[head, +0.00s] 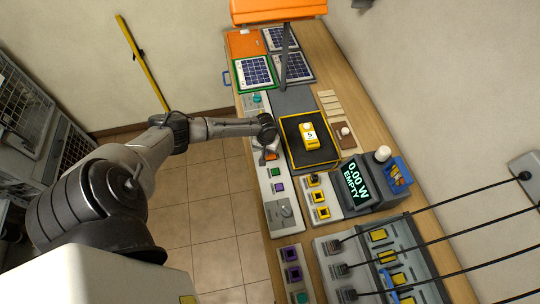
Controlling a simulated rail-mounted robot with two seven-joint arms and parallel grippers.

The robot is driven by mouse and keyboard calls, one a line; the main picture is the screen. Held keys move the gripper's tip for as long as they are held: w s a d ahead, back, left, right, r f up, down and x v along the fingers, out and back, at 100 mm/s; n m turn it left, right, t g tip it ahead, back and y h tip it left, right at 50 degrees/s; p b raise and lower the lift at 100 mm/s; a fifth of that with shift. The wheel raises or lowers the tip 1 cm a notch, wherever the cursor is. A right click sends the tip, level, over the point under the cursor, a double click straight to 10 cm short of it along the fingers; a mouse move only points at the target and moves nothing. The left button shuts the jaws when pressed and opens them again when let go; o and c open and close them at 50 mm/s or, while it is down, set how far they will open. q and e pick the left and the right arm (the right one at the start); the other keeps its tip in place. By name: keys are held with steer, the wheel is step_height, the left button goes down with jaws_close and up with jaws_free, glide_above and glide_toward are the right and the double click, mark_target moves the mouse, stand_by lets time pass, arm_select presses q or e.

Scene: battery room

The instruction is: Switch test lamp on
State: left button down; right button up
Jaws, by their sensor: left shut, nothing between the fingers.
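My left arm comes in from the left, and its gripper (266,143) points down over the light control strip along the bench's left edge. The gripper is shut and holds nothing. A small orange-red switch (271,156) shows right beside the fingertips; I cannot tell whether they touch it. A white round bulb-like piece (383,153), perhaps the test lamp, stands by the dark display (358,183), which reads "0.00 W EMPTY". I cannot tell whether it is lit. My right gripper is not in view.
A yellow block (308,136) sits on a black tray with a yellow rim (327,160). Green and purple buttons (279,187) and a grey knob (286,211) are lower on the strip. Solar panels (256,71) lie at the far end. Black cables (450,200) cross the right side.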

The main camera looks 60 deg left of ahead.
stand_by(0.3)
arm_select(q)
steer(key=shift+f, duration=0.45)
stand_by(0.3)
steer(key=shift+f+b, duration=0.55)
steer(key=shift+b, duration=0.05)
steer(key=shift+f, duration=0.3)
stand_by(0.5)
step_height(320, 180, up, 3)
steer(key=p, duration=0.3)
step_height(320, 180, up, 4)
steer(key=p, duration=0.4)
steer(key=shift+p, duration=0.35)
